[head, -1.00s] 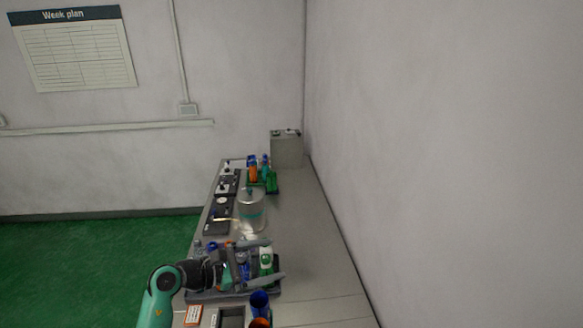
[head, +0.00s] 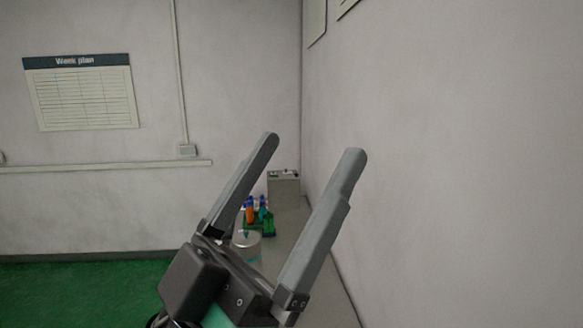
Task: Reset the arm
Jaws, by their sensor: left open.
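My left gripper (head: 312,146) fills the lower middle of the head view. Its two grey fingers point up and are spread wide apart, with nothing between the tips. A short stretch of my green arm shows below its dark body. The gripper hides much of the bench behind it. My right gripper is not in the view.
The grey bench (head: 290,225) runs along the right wall. On it stand a clear, domed vessel (head: 246,246), a green rack (head: 262,224) with blue and orange items, and a grey box (head: 284,189) at the far end. A week plan (head: 84,95) hangs on the back wall.

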